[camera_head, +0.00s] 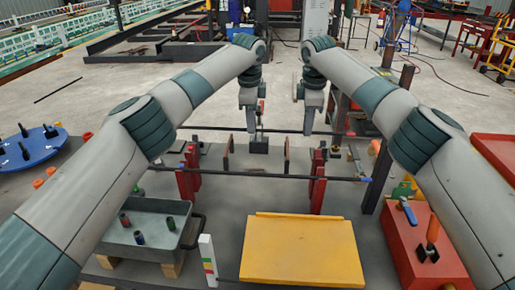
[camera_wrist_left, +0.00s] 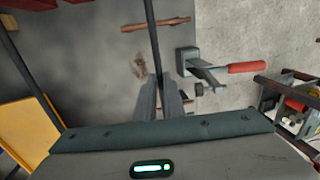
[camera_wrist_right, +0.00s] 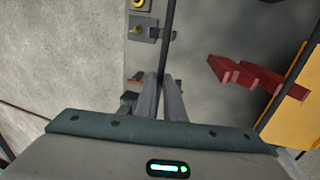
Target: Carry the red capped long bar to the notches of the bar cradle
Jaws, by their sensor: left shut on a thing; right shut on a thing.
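A long dark bar (camera_head: 285,131) runs left to right across the far part of the table. My left gripper (camera_head: 251,130) and my right gripper (camera_head: 308,132) are shut on it near its middle. The bar also passes between the fingers in the left wrist view (camera_wrist_left: 153,40) and the right wrist view (camera_wrist_right: 168,40). I cannot make out a red cap on its ends. The red cradle stands (camera_head: 188,178) and (camera_head: 317,185) are nearer, with another long dark bar (camera_head: 250,174) across them. One red stand (camera_wrist_right: 235,74) shows in the right wrist view.
A red-handled clamp (camera_wrist_left: 247,68) is beside the held bar. A yellow board (camera_head: 300,250), a grey tray (camera_head: 150,250) and a red box (camera_head: 415,250) fill the near side.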

